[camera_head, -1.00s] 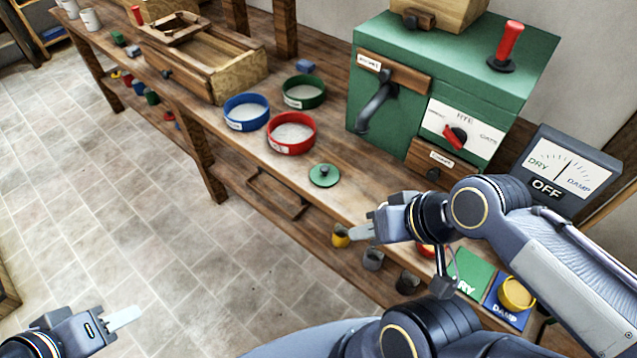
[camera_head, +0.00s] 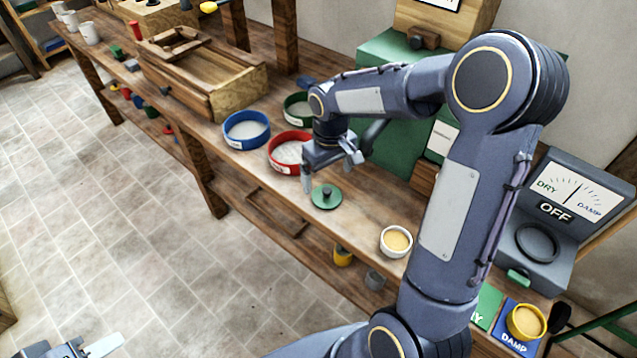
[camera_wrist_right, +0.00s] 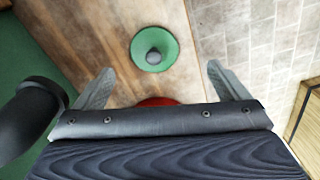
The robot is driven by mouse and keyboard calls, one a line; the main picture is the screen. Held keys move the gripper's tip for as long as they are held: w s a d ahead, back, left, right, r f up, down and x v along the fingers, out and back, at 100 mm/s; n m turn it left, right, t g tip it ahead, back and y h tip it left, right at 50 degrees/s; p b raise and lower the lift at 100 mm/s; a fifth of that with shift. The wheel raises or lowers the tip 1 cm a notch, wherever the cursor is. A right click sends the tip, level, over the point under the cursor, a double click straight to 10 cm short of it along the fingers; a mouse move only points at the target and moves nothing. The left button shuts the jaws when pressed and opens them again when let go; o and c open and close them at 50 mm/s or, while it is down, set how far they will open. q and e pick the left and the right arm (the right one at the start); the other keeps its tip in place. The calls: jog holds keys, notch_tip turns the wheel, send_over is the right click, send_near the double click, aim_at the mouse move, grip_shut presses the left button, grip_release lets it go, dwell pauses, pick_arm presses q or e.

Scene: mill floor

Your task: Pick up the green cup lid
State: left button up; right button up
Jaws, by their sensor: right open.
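The green cup lid (camera_head: 326,196) is a round disc with a dark knob on top. It lies flat on the wooden bench near its front edge. My right gripper (camera_head: 331,172) is open and empty, pointing down above the bench just behind the lid. In the right wrist view the lid (camera_wrist_right: 154,49) lies ahead of the two spread fingers, (camera_wrist_right: 160,84) being the gap of the right gripper, and apart from them. My left gripper (camera_head: 92,348) is at the bottom left over the floor, mostly cut off by the frame.
A red-rimmed sieve (camera_head: 286,152) stands close by the right gripper, with a blue one (camera_head: 246,130) and a green one (camera_head: 297,108) behind. A white cup (camera_head: 396,241) stands right of the lid. The green machine (camera_head: 400,150) is partly hidden by my arm.

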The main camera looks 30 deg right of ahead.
aim_at(327, 190)
jog(key=shift+w+f, duration=0.5)
jog(key=shift+f, duration=0.25)
jog(key=f, duration=0.7)
jog(key=shift+w+d+f+p, duration=0.1)
jog(key=shift+w+d+p, duration=0.1)
jog(key=shift+d+p, duration=0.15)
jog(key=c, duration=1)
